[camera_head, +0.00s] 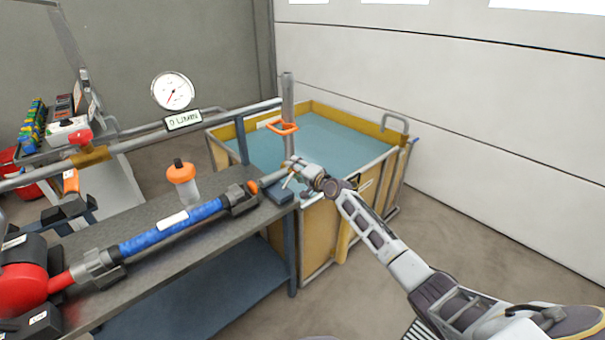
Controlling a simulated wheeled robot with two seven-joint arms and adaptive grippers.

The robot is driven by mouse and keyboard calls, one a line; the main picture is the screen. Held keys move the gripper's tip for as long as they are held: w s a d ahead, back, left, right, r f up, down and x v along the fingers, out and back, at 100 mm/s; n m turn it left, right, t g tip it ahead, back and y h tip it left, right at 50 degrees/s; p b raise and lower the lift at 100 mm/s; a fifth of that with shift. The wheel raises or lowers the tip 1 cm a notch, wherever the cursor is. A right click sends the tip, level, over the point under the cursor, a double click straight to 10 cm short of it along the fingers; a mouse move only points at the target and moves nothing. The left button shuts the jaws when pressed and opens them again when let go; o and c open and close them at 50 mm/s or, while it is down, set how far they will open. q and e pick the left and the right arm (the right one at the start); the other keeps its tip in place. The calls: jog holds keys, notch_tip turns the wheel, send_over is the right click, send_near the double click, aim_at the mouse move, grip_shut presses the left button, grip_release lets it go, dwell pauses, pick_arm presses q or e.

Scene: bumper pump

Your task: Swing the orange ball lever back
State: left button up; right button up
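The small orange ball (252,187) of the lever shows at the right end of the bench, beside the dark fitting (238,199) at the end of the blue tube. A short pale rod runs from near the ball toward my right gripper. My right gripper (289,172) reaches in from the right, just right of the ball and above the bench corner. Its fingers are small and overlap the pipework, so I cannot tell whether they are open or touching the lever. My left gripper is not in view.
The blue tube (170,229) lies along the bench from a red pump part (22,288). An orange-capped bottle (183,185) stands behind it. A gauge (172,90) sits above the pipe, over a flow label (184,120). A yellow-walled water tank (318,232) stands beyond the bench.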

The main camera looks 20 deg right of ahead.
jog(key=shift+s, duration=0.1)
jog(key=v, duration=1.1)
jog(key=shift+s, duration=0.35)
dwell(0.4)
dwell(0.4)
